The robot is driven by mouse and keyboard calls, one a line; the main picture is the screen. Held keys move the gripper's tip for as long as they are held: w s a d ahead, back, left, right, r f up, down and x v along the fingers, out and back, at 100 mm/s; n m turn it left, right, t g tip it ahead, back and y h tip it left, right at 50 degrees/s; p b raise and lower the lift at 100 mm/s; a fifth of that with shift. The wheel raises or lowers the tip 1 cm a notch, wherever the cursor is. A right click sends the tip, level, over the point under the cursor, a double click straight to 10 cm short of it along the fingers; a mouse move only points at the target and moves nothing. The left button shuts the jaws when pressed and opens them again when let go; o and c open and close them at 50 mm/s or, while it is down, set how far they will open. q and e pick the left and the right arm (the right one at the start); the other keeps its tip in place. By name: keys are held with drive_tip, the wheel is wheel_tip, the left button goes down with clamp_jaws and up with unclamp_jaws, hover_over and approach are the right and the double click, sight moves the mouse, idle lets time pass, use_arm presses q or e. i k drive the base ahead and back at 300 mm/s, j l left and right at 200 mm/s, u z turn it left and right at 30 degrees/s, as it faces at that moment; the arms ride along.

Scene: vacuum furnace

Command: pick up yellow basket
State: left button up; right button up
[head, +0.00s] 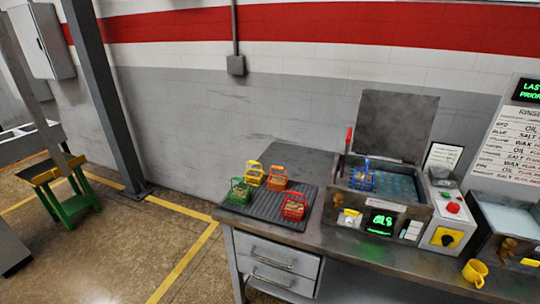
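The yellow basket (254,174) is small, with a raised handle, and holds something tan. It stands upright near the back left of a dark ribbed mat (262,217) on the bench. A green basket (240,192) is in front of it to the left, an orange basket (277,179) is close to its right, and a red basket (293,206) is farther forward to the right. Neither of my grippers shows in the head view.
A bath with a raised lid (393,122) holds a blue basket (362,178). A grey post (105,100) and a green-yellow stand (68,195) are left. Floor left of the bench is clear.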

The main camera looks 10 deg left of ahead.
sight(252, 177)
drive_tip(key=i+j, duration=0.1)
drive_tip(key=j, duration=0.2)
drive_tip(key=i+j+z, duration=0.1)
drive_tip(key=j, duration=0.2)
drive_tip(key=i+j, duration=0.15)
drive_tip(key=j, duration=0.2)
drive_tip(key=i+j+z, duration=0.1)
drive_tip(key=j, duration=0.2)
